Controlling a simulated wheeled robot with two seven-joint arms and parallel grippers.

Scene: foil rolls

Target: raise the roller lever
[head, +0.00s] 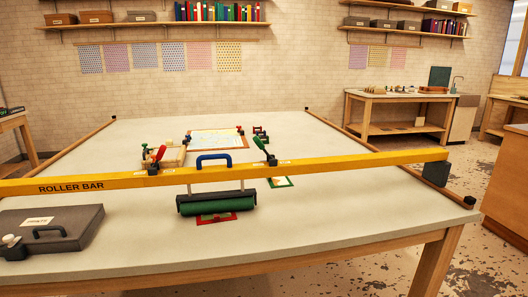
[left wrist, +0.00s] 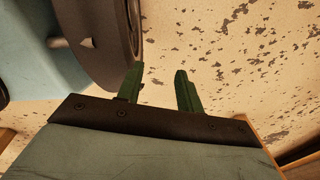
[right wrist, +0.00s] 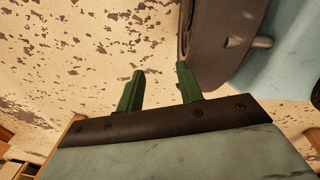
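A yellow bar (head: 290,169) marked "ROLLER BAR" spans the table from left to right. A blue arched handle (head: 213,156) stands at its middle, and a dark green roller (head: 216,202) hangs below on two rods. A green-handled lever (head: 262,146) leans up and left just right of the blue handle. A red-handled lever (head: 160,154) tilts on the left. No label shows which is the roller lever. My left gripper (left wrist: 157,74) and right gripper (right wrist: 160,71) are open and empty above the floor, away from the table items; neither shows in the head view.
The pale table (head: 340,220) has wide clear areas. A grey case (head: 50,230) with a handle lies at its front left. A printed sheet (head: 216,141) lies behind the bar. Small red (head: 218,217) and green (head: 280,182) frames lie near the roller. A black block (head: 436,174) supports the bar's right end.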

